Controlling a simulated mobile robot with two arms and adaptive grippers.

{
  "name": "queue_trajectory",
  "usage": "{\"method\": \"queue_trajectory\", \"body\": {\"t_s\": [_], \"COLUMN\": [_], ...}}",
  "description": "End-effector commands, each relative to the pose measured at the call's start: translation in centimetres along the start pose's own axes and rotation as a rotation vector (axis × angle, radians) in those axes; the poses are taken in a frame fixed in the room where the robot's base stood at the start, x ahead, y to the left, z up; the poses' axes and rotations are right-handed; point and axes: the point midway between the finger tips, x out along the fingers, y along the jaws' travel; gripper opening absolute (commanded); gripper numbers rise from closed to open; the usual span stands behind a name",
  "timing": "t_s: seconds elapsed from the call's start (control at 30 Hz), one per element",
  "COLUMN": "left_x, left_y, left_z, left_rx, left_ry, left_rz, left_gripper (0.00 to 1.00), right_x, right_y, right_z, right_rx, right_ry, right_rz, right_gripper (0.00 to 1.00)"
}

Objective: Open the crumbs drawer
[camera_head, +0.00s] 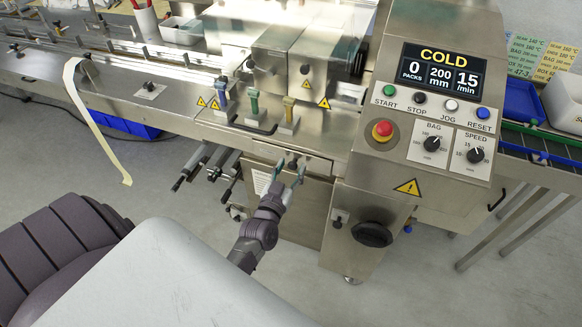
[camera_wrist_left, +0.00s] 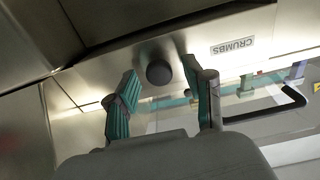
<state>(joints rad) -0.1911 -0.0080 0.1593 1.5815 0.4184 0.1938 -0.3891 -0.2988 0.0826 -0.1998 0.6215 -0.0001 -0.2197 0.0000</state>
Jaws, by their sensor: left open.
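The crumbs drawer is a narrow steel front (camera_head: 319,166) under the wrapper's deck in the head view. In the left wrist view its front (camera_wrist_left: 205,65) bears a small CRUMBS label (camera_wrist_left: 232,46) and a round dark knob (camera_wrist_left: 159,73). The drawer looks flush with the machine. My left gripper (camera_head: 287,171) is in front of it and open. In the left wrist view its two teal-padded fingers (camera_wrist_left: 160,90) stand on either side of the knob. I cannot tell whether they touch it. My right gripper is not in view.
A dark bar handle (camera_head: 254,128) and coloured levers (camera_head: 254,103) sit on the deck above. Several dark-tipped rods (camera_head: 207,163) stick out left of my gripper. A control panel (camera_head: 432,100) with a red emergency button (camera_head: 382,130) is at right. Open floor lies below.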

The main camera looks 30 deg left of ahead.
Motion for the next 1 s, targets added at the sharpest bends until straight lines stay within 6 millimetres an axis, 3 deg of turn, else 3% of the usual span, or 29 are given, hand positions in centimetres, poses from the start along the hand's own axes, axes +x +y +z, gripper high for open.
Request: {"method": "queue_trajectory", "body": {"t_s": [0.33, 0.6, 0.67, 1.0], "left_x": [0.42, 0.39, 0.39, 0.27], "left_y": [-0.02, -0.01, -0.01, -0.02], "left_z": [0.0, 0.0, 0.01, -0.01], "left_rx": [0.0, 0.0, 0.0, 0.0], "left_ry": [0.0, 0.0, 0.0, -0.001], "left_rz": [0.0, 0.0, 0.0, 0.0], "left_gripper": [0.52, 0.07, 0.0, 0.0], "right_x": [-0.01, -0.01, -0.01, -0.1], "right_y": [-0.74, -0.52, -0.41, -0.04], "right_z": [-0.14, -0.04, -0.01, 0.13], "right_rx": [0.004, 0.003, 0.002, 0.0], "right_ry": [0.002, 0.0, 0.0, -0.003], "right_rz": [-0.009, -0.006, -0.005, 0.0], "right_gripper": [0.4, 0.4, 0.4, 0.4]}}
